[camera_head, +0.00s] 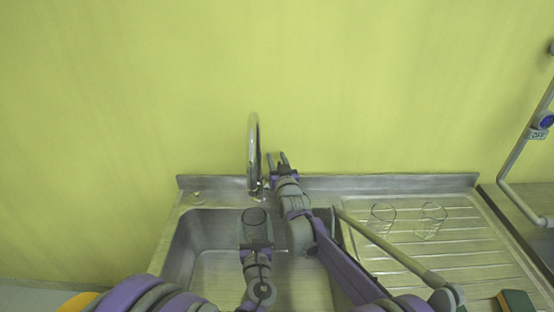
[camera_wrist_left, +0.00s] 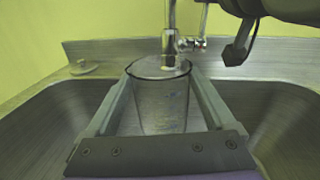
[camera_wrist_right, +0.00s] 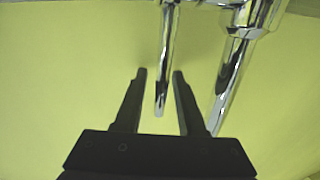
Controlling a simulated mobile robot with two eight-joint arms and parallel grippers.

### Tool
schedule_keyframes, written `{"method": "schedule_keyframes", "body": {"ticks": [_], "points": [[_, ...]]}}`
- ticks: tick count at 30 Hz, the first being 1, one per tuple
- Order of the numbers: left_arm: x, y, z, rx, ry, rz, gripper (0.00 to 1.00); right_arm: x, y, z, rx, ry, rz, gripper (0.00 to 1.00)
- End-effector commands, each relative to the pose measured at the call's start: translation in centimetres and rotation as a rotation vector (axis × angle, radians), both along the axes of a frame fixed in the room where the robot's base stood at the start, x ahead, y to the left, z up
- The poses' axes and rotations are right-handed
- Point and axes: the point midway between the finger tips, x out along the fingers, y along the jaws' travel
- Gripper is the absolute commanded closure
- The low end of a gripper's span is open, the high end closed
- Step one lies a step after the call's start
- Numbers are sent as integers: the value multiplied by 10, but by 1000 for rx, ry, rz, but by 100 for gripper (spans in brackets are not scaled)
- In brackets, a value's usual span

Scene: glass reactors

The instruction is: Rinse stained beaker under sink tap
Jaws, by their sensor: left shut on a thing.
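The beaker (camera_wrist_left: 163,108) is clear glass with faint bluish marks on its wall. It is upright between the fingers of my left gripper (camera_wrist_left: 160,92), which is shut on it over the sink basin (camera_head: 222,272). In the head view, my left gripper (camera_head: 255,232) and the beaker (camera_head: 255,214) are just below the chrome tap (camera_head: 254,150). The spout (camera_wrist_left: 169,30) is over the beaker's mouth in the left wrist view. I cannot tell whether water runs. My right gripper (camera_head: 278,160) is open beside the tap. In its wrist view, a thin chrome lever (camera_wrist_right: 162,80) shows between the fingers (camera_wrist_right: 159,74), with gaps either side.
Two clear glass vessels (camera_head: 382,222) (camera_head: 430,220) stand on the ribbed drainboard (camera_head: 455,265) at the right. A green and orange sponge (camera_head: 516,300) lies at the front right. A grey frame (camera_head: 512,160) rises at the far right. The yellow wall (camera_head: 380,90) is close behind the tap.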

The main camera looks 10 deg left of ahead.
Motion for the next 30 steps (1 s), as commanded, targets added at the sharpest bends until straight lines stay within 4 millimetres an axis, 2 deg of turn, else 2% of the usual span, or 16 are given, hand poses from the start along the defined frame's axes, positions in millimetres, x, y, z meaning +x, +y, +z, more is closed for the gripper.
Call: {"method": "schedule_keyframes", "body": {"ticks": [1,6,30], "points": [[0,0,0,0,0,0,71,0,0,0,0,0,0,72],[0,0,0,0,0,0,71,0,0,0,0,0,0,100],[0,0,0,0,0,0,71,0,0,0,0,0,0,100]]}}
